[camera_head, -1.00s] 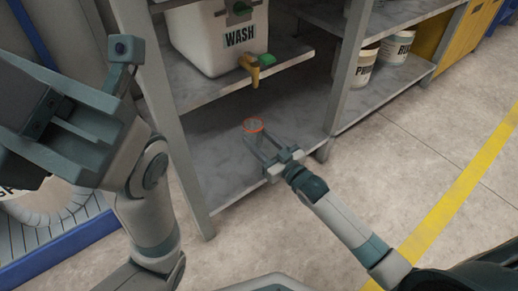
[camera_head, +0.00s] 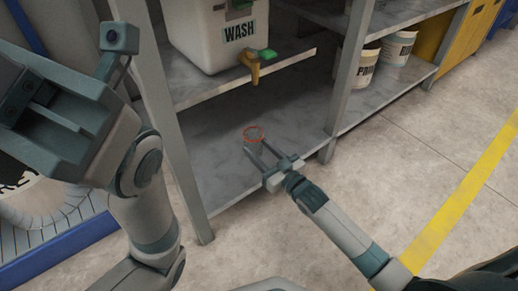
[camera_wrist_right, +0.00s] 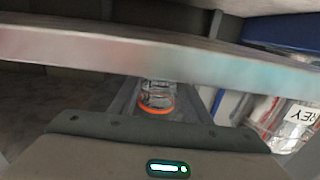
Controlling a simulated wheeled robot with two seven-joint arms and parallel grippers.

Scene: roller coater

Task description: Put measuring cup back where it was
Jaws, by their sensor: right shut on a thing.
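The measuring cup (camera_head: 253,134) is clear with an orange-red rim. It shows small at the tips of my right gripper (camera_head: 256,147), below the yellow tap and over the lower shelf. In the right wrist view the clear cup (camera_wrist_right: 156,95) with its orange ring sits between the two fingers of my right gripper (camera_wrist_right: 157,104), which is shut on it. I cannot tell whether the cup touches the lower shelf. My left gripper (camera_head: 60,110) is large and close at the left, away from the cup; its jaw opening cannot be made out.
A white WASH container (camera_head: 225,38) with a yellow tap (camera_head: 253,70) stands on the upper shelf (camera_head: 205,92). The lower shelf (camera_head: 205,160) is bare around the cup. Metal posts (camera_head: 348,75) flank this bay. Two labelled buckets (camera_head: 397,48) stand at the right.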

